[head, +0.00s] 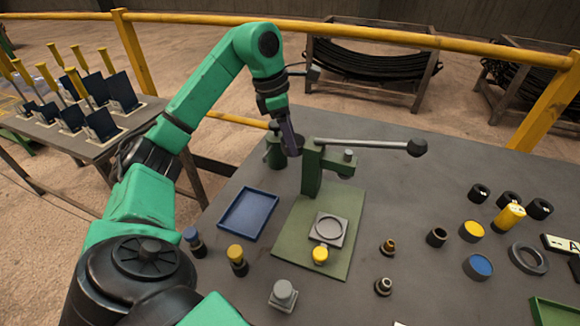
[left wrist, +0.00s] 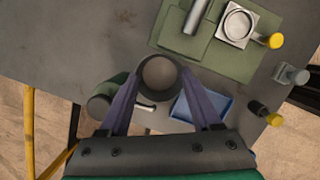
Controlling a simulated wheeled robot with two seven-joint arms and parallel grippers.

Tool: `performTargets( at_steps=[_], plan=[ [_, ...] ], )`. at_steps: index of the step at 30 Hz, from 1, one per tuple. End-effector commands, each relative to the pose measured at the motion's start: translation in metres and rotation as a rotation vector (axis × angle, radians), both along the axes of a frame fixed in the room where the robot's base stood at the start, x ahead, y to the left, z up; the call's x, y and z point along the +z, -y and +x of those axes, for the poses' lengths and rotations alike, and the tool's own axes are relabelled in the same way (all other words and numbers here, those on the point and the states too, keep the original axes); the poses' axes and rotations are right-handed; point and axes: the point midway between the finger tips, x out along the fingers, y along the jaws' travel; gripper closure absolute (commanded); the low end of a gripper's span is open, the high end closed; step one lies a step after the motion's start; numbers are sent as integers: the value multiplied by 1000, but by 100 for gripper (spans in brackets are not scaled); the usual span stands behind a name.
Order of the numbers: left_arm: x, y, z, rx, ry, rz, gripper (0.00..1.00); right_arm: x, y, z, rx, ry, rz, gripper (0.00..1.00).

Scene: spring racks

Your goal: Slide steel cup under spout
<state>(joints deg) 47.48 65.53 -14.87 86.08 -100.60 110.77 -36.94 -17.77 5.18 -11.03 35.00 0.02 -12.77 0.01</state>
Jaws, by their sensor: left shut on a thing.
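My left gripper (head: 288,138) points down near the table's far left edge. Its two fingers (left wrist: 160,100) are shut on a round grey cup (left wrist: 160,72), one on each side, and I look down into its open mouth in the left wrist view. In the head view the cup (head: 293,147) is mostly covered by the fingers. I cannot tell whether its base touches the table. A green cylinder (head: 273,153) stands close beside it; it also shows in the left wrist view (left wrist: 104,100). I cannot make out a spout clearly. My right gripper is out of view.
A green press (head: 312,168) with a black-knobbed lever (head: 417,147) stands just right of the cup, on a green base plate (head: 290,245). A blue tray (head: 248,214) lies in front. Small knobs and rings fill the table's right side. A yellow rail (head: 380,37) runs behind.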

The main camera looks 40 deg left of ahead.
Motion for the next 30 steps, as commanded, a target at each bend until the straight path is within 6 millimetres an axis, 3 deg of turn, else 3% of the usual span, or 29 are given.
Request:
performTargets(
  at_steps=[1, 6, 16, 19, 29, 30],
  plan=[
    [-16, 0, -1, 0, -5, 1, 89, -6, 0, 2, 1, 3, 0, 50],
    [-54, 0, -1, -1, -5, -1, 89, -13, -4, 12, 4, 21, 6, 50],
    [-105, 0, -1, -1, -5, -2, 89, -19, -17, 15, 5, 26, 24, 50],
    [-114, 0, 0, -1, 0, -1, 89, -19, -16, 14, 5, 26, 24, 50],
    [-118, -1, 0, -1, 1, -1, 89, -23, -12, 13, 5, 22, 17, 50],
    [-116, -1, 0, -1, 1, -1, 23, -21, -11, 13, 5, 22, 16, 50]
  ],
)
